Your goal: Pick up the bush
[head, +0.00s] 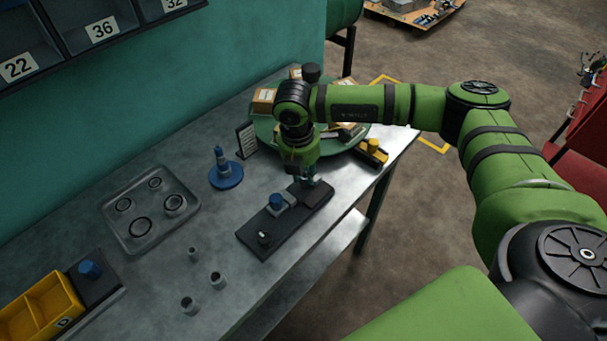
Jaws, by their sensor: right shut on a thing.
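My right gripper (309,180) points down at the right end of a black fixture block (262,241) on the workbench. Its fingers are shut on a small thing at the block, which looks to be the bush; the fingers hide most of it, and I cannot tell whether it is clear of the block. My left gripper is not in view.
Several loose grey cylindrical pieces (217,280) stand near the bench's front edge. A metal tray (150,208) with rings, a blue stand (226,175) and a green round tray (343,142) with boxes are nearby. A yellow bin (42,308) is at lower left.

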